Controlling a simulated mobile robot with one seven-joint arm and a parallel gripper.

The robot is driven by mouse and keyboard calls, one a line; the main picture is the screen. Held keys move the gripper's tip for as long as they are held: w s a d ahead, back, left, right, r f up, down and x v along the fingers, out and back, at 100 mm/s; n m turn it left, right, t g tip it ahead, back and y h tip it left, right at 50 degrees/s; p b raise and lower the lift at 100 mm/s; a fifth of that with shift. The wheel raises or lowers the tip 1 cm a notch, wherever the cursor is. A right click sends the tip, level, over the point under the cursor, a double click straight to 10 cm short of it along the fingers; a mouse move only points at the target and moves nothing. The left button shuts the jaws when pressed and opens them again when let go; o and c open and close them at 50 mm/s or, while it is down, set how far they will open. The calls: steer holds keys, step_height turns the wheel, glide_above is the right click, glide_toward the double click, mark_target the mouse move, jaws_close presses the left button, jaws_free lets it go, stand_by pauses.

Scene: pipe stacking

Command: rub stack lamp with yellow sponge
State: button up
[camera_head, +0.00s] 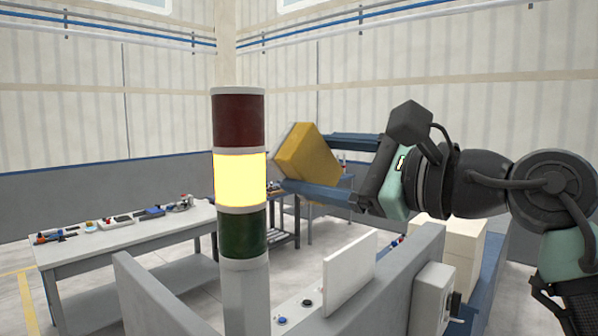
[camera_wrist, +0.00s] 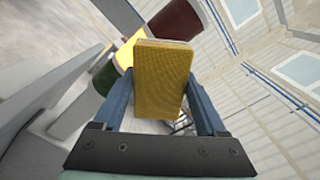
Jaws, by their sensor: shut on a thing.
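The stack lamp (camera_head: 240,178) stands upright on a grey post left of centre in the head view. It has a dark red top section, a brightly lit yellow middle and a dark green lower section. My gripper (camera_head: 318,165) reaches in from the right and is shut on the yellow sponge (camera_head: 308,156). The sponge is tilted, just right of the lit yellow section; I cannot tell whether they touch. In the wrist view the sponge (camera_wrist: 164,78) sits between the blue fingers (camera_wrist: 160,105), with the lamp (camera_wrist: 177,28) behind it, partly hidden.
A grey panel wall (camera_head: 415,275) and a white upright board (camera_head: 350,270) stand below my arm. A long workbench (camera_head: 120,235) with small parts is at the left. Pale boxes (camera_head: 448,238) sit at the right. The space above the lamp and arm is clear.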

steer(key=shift+s+d, duration=0.4)
steer(key=shift+s+d+b, duration=0.3)
steer(key=shift+d+b, duration=0.1)
steer(key=shift+b, duration=0.05)
steer(key=shift+b+v, duration=0.4)
steer(key=shift+v, duration=0.65)
steer(key=shift+a, duration=0.1)
